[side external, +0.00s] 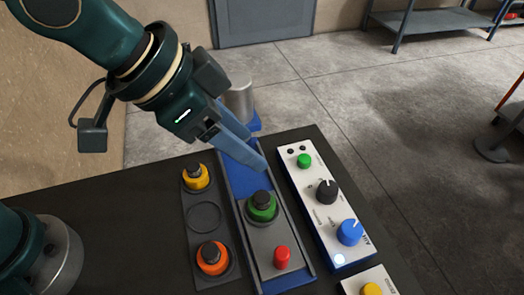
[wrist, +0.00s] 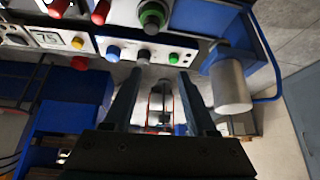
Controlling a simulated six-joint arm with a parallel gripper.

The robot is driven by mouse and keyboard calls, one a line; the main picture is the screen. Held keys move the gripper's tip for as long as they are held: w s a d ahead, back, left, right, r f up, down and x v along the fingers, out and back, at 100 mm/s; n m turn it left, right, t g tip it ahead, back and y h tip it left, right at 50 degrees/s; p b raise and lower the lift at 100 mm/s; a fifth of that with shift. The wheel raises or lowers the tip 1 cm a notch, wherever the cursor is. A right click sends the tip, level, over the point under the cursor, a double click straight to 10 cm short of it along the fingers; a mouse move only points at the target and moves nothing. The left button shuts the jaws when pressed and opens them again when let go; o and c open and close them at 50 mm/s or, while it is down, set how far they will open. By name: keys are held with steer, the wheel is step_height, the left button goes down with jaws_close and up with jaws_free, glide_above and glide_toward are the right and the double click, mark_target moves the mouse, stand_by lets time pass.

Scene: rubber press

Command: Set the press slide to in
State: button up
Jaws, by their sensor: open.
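The press slide (side external: 258,262) is a dark grey plate in a blue rail frame (side external: 235,155). It sits at the near end of the frame, away from the silver press cylinder (side external: 239,100). It carries a green and black round part (side external: 262,206) and an upright red knob (side external: 282,257). My gripper (side external: 256,160) is open and empty, above the far part of the frame, apart from the red knob. In the wrist view, my gripper (wrist: 159,73) shows both fingers apart. The red knob (wrist: 101,12), green part (wrist: 152,16) and cylinder (wrist: 230,86) are at the top and right.
A white panel (side external: 318,205) with a green button and black and blue knobs stands right of the frame. A dark tray (side external: 205,216) at left holds yellow (side external: 196,178) and orange (side external: 212,259) parts. Another white panel (side external: 369,281) is at the near right.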

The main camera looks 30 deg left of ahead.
steer(key=m+g, duration=0.2)
glide_above(280, 252)
steer(key=w+a, duration=0.2)
steer(key=a, duration=0.1)
step_height(280, 252, down, 5)
steer(key=shift+m+g, duration=0.3)
steer(key=shift+m, duration=0.3)
steer(key=s+d+f, duration=0.1)
steer(key=s+f, duration=0.1)
steer(key=s, duration=0.1)
steer(key=shift+d+f, duration=0.25)
steer(key=shift+d, duration=0.15)
steer(key=shift+x, duration=2.3)
steer(key=shift+a, duration=0.1)
jaws_close()
